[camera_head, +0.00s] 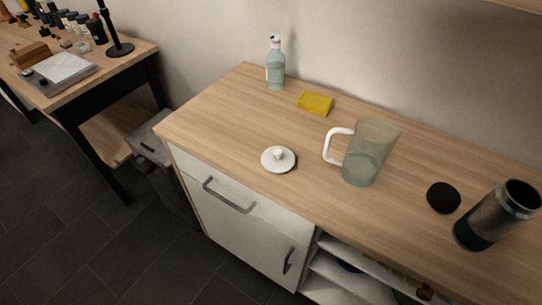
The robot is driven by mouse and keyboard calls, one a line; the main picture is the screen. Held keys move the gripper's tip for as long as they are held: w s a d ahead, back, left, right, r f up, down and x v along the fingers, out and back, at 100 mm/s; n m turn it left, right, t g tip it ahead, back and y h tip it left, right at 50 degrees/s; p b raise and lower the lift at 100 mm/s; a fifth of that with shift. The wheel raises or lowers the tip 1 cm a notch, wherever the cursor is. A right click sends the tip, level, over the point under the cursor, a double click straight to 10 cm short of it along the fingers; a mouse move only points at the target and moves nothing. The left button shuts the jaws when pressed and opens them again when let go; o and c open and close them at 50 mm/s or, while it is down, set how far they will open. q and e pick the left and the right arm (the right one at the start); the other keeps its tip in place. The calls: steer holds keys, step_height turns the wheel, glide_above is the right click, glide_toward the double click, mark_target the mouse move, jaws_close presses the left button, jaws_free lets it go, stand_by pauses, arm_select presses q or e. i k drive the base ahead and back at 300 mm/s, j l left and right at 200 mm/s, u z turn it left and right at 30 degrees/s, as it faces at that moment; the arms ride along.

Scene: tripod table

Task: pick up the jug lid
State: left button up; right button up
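The jug lid (278,159) is a white round disc with a small knob on top. It lies flat, knob up, on the wooden counter near its front edge. The jug (371,153) is see-through and greenish with a white handle on its left side. It stands upright and apart from the lid, to the right of it. Neither of my grippers shows in the head view.
A pump bottle (275,66) and a yellow sponge (315,103) are at the back. A black disc (443,197) and a steel tumbler (497,214) are at the right. The counter (222,118) left of the lid is clear. Drawer handles (228,197) stick out below.

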mark_target(279, 160)
steer(key=j+z, duration=0.35)
steer(key=j, duration=0.85)
steer(key=k+j+z, duration=0.1)
steer(key=j+z, duration=0.25)
steer(key=j, duration=0.85)
